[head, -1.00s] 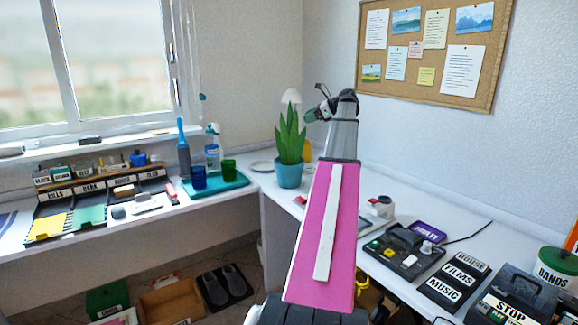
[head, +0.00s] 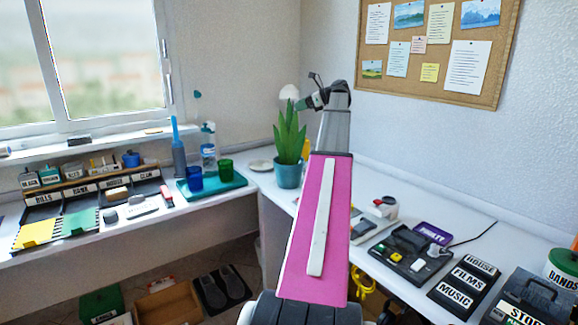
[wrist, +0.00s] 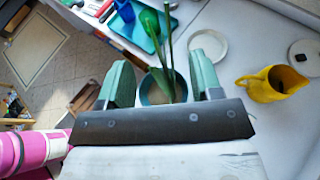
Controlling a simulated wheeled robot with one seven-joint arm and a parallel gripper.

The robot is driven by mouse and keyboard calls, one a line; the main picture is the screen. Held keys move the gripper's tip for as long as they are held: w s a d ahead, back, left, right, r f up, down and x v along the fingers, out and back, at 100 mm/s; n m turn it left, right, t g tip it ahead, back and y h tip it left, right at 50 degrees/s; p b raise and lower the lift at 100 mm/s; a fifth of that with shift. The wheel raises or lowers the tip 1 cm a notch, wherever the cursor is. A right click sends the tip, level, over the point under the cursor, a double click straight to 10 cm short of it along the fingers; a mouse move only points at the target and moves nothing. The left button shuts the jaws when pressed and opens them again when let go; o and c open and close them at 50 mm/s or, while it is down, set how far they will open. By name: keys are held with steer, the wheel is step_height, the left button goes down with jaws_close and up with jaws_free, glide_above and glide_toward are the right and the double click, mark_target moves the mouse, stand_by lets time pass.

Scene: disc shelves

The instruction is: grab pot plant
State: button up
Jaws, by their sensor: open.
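The pot plant has upright green leaves (head: 290,135) in a teal pot (head: 288,174), standing at the corner of the white desk. In the wrist view the pot's rim and soil (wrist: 150,90) show between and beyond my gripper's fingers, with thin green leaves rising between them. My gripper (wrist: 163,75) is open, one green-grey finger on each side of the leaves. In the head view my gripper (head: 305,103) is above and just right of the plant, near the leaf tips. I cannot tell whether the fingers touch the leaves.
A teal tray (head: 213,189) with blue and green cups stands left of the plant. A white plate (head: 260,165) lies behind it. A yellow jug (wrist: 272,84) stands right of the pot in the wrist view. Devices and black boxes (head: 465,285) fill the right desk.

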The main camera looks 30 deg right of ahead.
mark_target(290, 109)
steer(key=shift+x, duration=2.65)
steer(key=shift+s+a, duration=0.15)
jaws_close()
steer(key=shift+r, duration=0.15)
